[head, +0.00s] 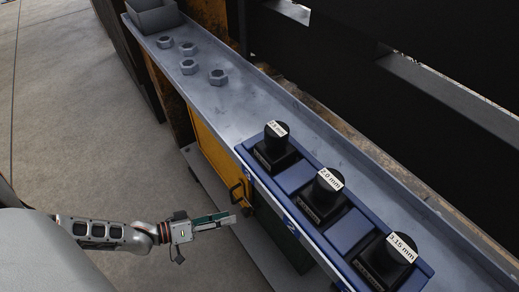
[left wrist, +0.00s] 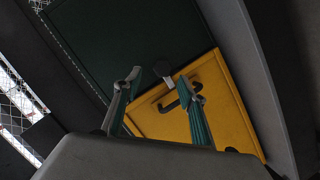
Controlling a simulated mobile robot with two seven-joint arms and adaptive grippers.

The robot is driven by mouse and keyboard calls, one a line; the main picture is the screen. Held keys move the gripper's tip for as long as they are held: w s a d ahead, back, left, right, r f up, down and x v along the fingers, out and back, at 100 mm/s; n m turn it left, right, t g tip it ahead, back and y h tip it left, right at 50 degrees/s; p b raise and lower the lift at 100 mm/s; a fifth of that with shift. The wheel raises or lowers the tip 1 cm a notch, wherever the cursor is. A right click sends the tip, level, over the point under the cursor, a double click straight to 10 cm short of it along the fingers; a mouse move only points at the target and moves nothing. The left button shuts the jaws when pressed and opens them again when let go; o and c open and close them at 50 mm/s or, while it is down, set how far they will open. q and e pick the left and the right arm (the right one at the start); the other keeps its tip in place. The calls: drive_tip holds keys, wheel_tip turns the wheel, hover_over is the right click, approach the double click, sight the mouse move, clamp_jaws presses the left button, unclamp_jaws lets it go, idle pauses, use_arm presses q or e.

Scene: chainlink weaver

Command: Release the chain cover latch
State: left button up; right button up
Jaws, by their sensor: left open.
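The yellow chain cover (head: 209,150) is set in the side of the machine below the shelf. A black handle-like latch (head: 237,191) sits on its lower part. My left gripper (head: 230,219) is just below and left of the latch in the head view. In the left wrist view the yellow cover (left wrist: 222,110) fills the right middle, and the open fingers of my left gripper (left wrist: 164,84) point at it. The black latch (left wrist: 172,102) shows between the fingertips, partly hidden by the right finger. I cannot tell whether it is touched. My right gripper is not in view.
A dark green panel (left wrist: 125,40) adjoins the cover. Above it, a grey shelf (head: 235,97) carries several nuts (head: 188,66), a grey bin (head: 153,15) and a blue holder (head: 297,178) with black labelled pieces. Open concrete floor (head: 75,120) lies to the left.

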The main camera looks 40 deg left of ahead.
sight(243, 213)
use_arm(q)
drive_tip(key=x, duration=0.2)
drive_tip(key=b+x, duration=0.1)
drive_tip(key=x, duration=0.3)
drive_tip(key=shift+w+a+f+b, duration=0.15)
drive_tip(key=shift+a+f+b, duration=0.05)
drive_tip(key=shift+f+b, duration=0.2)
drive_tip(key=shift+w+d, duration=0.35)
drive_tip(key=shift+w, duration=0.3)
drive_tip(key=c, duration=1.1)
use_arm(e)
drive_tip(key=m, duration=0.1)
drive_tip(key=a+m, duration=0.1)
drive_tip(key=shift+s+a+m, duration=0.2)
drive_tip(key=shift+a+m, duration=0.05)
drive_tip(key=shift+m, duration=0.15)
